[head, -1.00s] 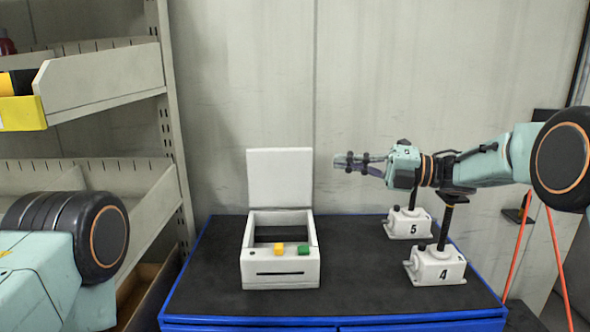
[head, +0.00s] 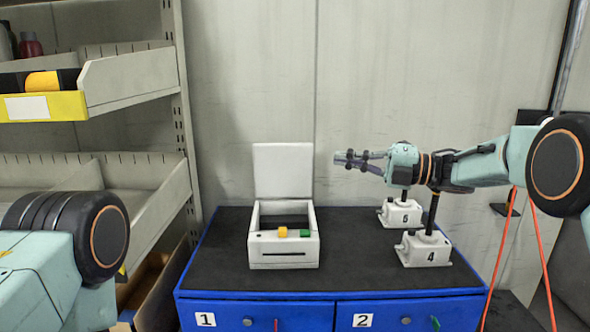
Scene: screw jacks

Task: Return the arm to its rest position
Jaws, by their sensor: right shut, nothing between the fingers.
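My right gripper (head: 359,160) is shut and empty. It points left in the air above the right part of the table, in front of the wall. The right arm comes in from the right edge. Below its wrist stand two white screw jacks, jack 5 (head: 400,214) behind and jack 4 (head: 427,249) in front. The arm and gripper hide the upper parts of the jacks; I cannot tell whether they touch. Of my left arm only a joint and a link show at the lower left; its gripper is out of view.
A white box (head: 284,254) with its lid up, a yellow button (head: 282,232) and a green button (head: 305,233) stands on the dark-topped blue table (head: 225,262). Drawers 1 (head: 205,320) and 2 (head: 362,321) are shut. Shelves (head: 130,80) stand left. Orange struts (head: 543,255) rise at the right.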

